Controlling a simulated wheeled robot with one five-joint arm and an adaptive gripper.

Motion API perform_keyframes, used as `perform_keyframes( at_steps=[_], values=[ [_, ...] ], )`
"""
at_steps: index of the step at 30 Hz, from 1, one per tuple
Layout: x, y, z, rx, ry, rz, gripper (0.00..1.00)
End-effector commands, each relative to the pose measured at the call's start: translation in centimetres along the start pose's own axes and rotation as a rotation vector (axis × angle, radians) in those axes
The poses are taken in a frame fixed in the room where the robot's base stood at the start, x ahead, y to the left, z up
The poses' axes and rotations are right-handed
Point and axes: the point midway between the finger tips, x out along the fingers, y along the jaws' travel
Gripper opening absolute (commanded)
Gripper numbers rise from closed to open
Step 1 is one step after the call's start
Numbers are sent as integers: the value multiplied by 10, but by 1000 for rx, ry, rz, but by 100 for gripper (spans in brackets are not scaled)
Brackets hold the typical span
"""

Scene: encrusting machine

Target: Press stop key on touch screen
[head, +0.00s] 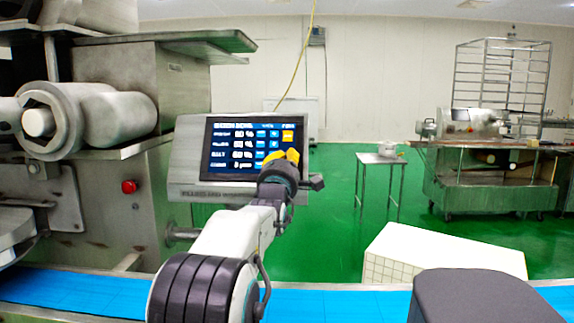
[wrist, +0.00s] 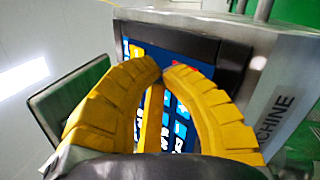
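The touch screen (head: 245,148) is lit blue and dark with rows of white and blue keys, in a grey metal housing. An orange key (head: 287,136) shows at its upper right; no label can be read as stop. My gripper (head: 293,155) is in front of the screen's lower right part. In the wrist view, the yellow fingers of my gripper (wrist: 162,72) bow out and meet at their tips, with nothing held. The screen (wrist: 180,125) shows between and beyond them, partly hidden. I cannot tell whether the tips touch the glass.
A steel machine with a red button (head: 129,187) stands at the left. A blue conveyor belt (head: 75,292) runs across the front. A white box (head: 445,250) is at the right. A small table (head: 380,160) and another machine (head: 480,185) stand farther back on the green floor.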

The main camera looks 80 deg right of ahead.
Motion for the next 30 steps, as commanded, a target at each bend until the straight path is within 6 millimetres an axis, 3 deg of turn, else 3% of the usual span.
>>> perform_keyframes(
  at_steps=[30],
  values=[
    [-9, 8, 3, 0, -1, -1, 0]
  ],
)
